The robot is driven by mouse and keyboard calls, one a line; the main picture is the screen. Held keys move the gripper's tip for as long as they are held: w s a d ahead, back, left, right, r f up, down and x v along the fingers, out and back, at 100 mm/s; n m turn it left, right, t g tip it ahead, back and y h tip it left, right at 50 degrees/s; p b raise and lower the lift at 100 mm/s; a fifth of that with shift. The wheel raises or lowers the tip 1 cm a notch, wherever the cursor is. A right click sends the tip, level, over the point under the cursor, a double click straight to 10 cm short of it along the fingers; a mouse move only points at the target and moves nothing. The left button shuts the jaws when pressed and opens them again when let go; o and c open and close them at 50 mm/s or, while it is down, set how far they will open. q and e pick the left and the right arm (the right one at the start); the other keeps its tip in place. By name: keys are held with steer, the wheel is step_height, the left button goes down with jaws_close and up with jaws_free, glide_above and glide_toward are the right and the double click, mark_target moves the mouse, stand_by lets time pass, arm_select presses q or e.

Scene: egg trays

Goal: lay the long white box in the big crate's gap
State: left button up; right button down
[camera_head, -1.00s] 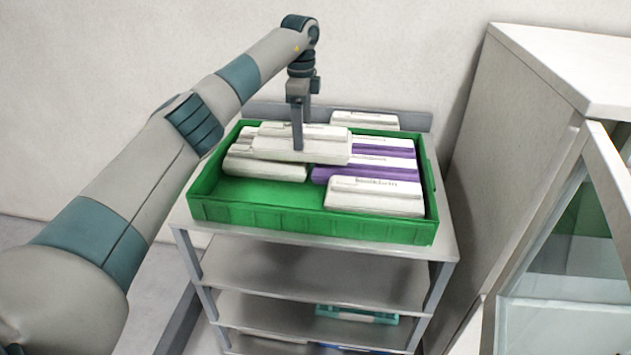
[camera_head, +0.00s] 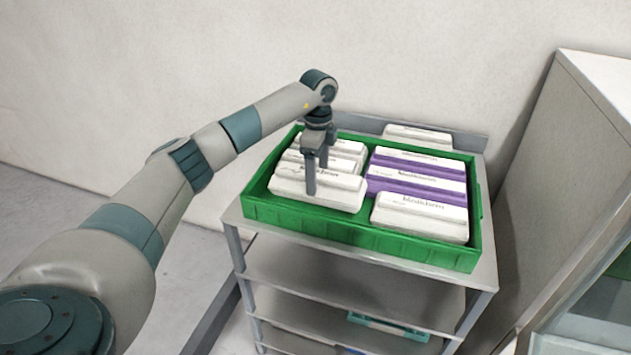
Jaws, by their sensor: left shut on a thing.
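The big green crate (camera_head: 372,239) stands on the top shelf of a metal rack. My left gripper (camera_head: 317,189) points down over the crate's front left part and is shut on a long white box (camera_head: 290,190). That box lies lengthwise across the front left area, in line with the other boxes on that side; whether its underside touches the crate floor I cannot tell. More white boxes (camera_head: 352,148) lie behind it. The right column holds white and purple boxes (camera_head: 418,178) and a white box (camera_head: 420,216) at the front. My right gripper is not in view.
Another white box (camera_head: 418,137) lies behind the crate on the rack's top. The rack (camera_head: 484,277) has lower shelves with a teal item (camera_head: 388,327). A tall cabinet (camera_head: 560,170) stands close on the right, and a wall is behind.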

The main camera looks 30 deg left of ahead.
arm_select(q)
steer(key=shift+s+a+f, duration=0.1)
steer(key=shift+s+a, duration=0.05)
steer(key=shift+s, duration=0.1)
steer(key=shift+f, duration=0.1)
step_height(320, 180, down, 3)
steer(key=shift+f+p, duration=0.1)
steer(key=shift+p, duration=1.05)
steer(key=shift+f, duration=0.35)
steer(key=o, duration=1.6)
